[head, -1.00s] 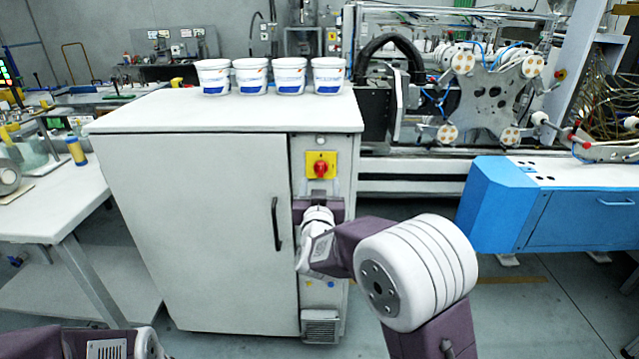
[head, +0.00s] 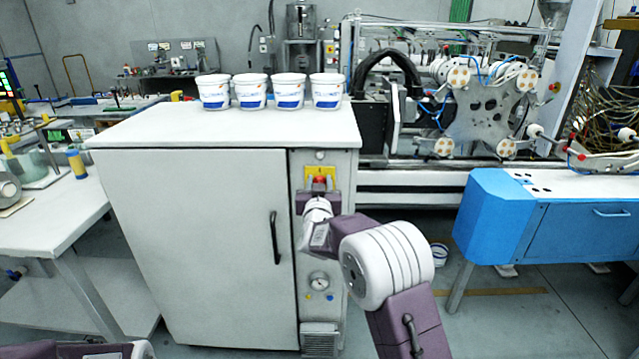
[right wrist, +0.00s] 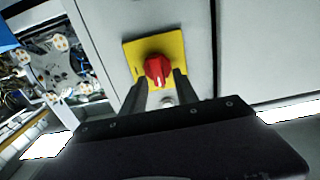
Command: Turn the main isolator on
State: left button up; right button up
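The main isolator is a red rotary knob (head: 320,180) on a yellow plate (head: 320,170), high on the cabinet's right-hand panel. In the right wrist view the knob (right wrist: 157,69) shows whole, with a white mark on its lower part. My right gripper (head: 320,184) is at the switch and hides the plate's lower part in the head view. Its two dark fingers (right wrist: 159,77) are apart, one on each side of the knob's lower part; I cannot tell whether they touch it. My left gripper is out of view; only part of my left arm shows at bottom left.
The white cabinet (head: 195,230) has a black door handle (head: 274,238) left of my right arm. Several white tubs (head: 251,92) stand on its top. A gauge (head: 318,281) and small buttons sit lower on the panel. A blue machine bench (head: 500,215) stands to the right.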

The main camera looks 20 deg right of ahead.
grip_shut()
jog(key=m+b, duration=0.2)
jog(key=m, duration=0.1)
jog(key=m+b, duration=0.3)
jog(key=d+f+m+b, duration=0.1)
jog(key=m+b, duration=0.1)
jog(key=m, duration=0.1)
jog(key=shift+s+d+b, duration=0.1)
jog(key=shift+s+b, duration=0.05)
jog(key=shift+b, duration=0.15)
jog(key=shift+s+d+f+m+b, duration=0.1)
jog(key=shift+f+m+b, duration=0.05)
jog(key=shift+m+b, duration=1.1)
jog(key=shift+w+d+f+m+b, duration=0.15)
jog(key=shift+m+b, duration=0.7)
jog(key=shift+m, duration=0.75)
jog(key=shift+s+a+f+m+b, duration=0.1)
jog(key=shift+s+f+m+b, duration=0.05)
jog(key=shift+m+b, duration=1.1)
jog(key=shift+m, duration=0.5)
